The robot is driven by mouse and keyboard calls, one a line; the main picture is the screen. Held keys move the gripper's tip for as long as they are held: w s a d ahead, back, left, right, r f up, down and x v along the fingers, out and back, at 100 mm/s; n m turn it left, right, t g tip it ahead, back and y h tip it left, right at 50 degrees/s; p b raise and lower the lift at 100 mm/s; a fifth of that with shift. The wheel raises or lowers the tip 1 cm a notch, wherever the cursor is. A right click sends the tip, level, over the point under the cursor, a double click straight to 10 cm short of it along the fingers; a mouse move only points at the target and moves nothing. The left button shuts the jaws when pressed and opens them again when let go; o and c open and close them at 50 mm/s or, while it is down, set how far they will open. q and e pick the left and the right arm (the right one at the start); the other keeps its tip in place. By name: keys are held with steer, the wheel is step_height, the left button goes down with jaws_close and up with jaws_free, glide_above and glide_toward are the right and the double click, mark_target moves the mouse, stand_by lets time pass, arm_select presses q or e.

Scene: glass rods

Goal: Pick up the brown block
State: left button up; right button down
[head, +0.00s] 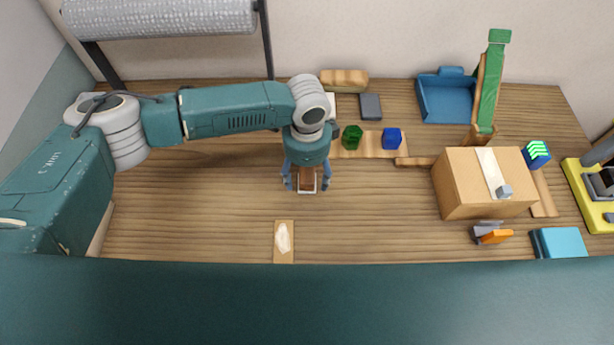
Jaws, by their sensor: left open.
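The brown block (307,181) stands on a small pale base on the wooden table, near the middle of the head view. My left gripper (306,184) is right over it, pointing down, with its fingers open on either side of the block. The gripper body hides the block's far part. I cannot tell whether the fingers touch it. My right gripper is not in view.
A green block (352,137) and a blue block (392,138) stand on a board behind the gripper. A cardboard box (460,195) is at the right, a blue tray (446,113) behind it. A small wooden plate (284,252) lies in front. The table left of the gripper is clear.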

mark_target(308, 174)
arm_select(q)
steer(key=c, duration=1.5)
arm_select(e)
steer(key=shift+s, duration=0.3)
